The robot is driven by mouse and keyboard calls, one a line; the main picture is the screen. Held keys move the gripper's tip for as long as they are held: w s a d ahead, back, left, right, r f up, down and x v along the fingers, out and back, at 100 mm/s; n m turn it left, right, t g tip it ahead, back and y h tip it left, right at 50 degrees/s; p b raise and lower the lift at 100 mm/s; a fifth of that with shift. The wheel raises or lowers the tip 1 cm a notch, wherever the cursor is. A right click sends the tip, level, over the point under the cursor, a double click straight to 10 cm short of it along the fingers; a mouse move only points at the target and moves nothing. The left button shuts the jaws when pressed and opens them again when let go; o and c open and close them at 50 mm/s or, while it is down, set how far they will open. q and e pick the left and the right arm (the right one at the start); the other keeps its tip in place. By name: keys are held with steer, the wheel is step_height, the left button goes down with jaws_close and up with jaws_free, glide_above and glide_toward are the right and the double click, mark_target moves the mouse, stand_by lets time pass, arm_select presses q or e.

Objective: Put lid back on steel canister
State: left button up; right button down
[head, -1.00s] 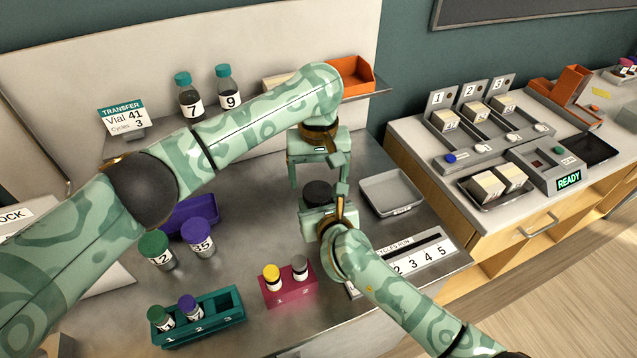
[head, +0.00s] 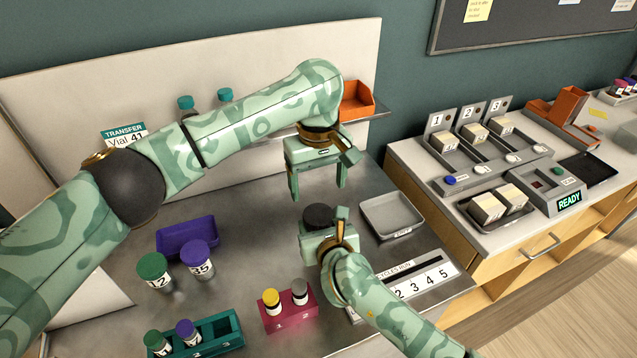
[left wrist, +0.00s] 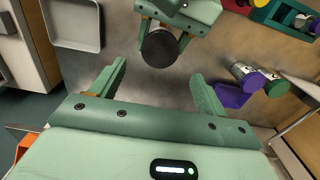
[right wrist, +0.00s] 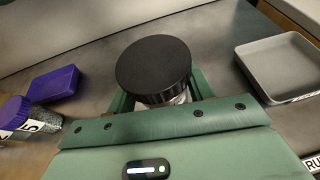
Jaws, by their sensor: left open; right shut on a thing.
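The steel canister (right wrist: 178,99) is mostly hidden under the round black lid (right wrist: 153,65) in the right wrist view; only a shiny strip of its side shows. The lid sits on top of it and looks about level. In the head view the lid (head: 318,213) is a dark disc just above my right gripper (head: 320,232), which is shut on the canister. My left gripper (head: 318,191) is open and empty above the lid, fingers pointing down. In the left wrist view the lid (left wrist: 160,48) lies beyond the open fingers, apart from them.
A grey tray (head: 392,214) stands right of the canister. A purple tray (head: 187,237) and large vials 12 (head: 153,272) and 35 (head: 197,260) stand left. A pink rack (head: 289,312) and a teal rack (head: 208,338) are in front. An orange bin (head: 357,100) is on the back shelf.

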mark_target(318, 214)
arm_select(q)
steer(key=shift+f, duration=4.05)
steer(key=c, duration=1)
steer(key=o, duration=1.1)
